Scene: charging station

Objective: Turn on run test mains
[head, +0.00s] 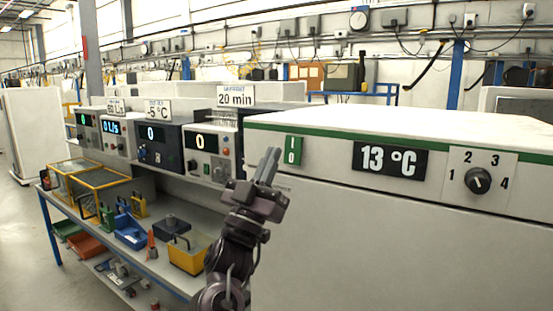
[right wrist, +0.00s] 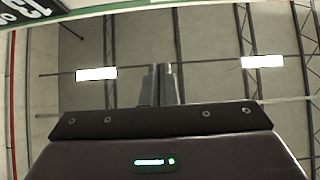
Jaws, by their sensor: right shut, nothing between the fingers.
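A green switch marked I and O (head: 293,150) sits on the front of a white cabinet (head: 400,240), under its green edge stripe. To its right are a black display reading 13 °C (head: 390,160) and a black dial (head: 478,180) marked 1 to 4. My right gripper (head: 270,165) is shut and empty, its fingers pointing up just left of the switch in the picture. Whether it touches the cabinet I cannot tell. The right wrist view shows its closed fingers (right wrist: 161,80) and a corner of the display (right wrist: 25,15). My left gripper is not in view.
Left of the cabinet is a bench (head: 160,265) with several instruments, a 20 min sign (head: 235,96), a yellow-framed case (head: 90,183), a blue tray (head: 130,235) and a yellow bin (head: 188,257). The space before the cabinet front looks clear.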

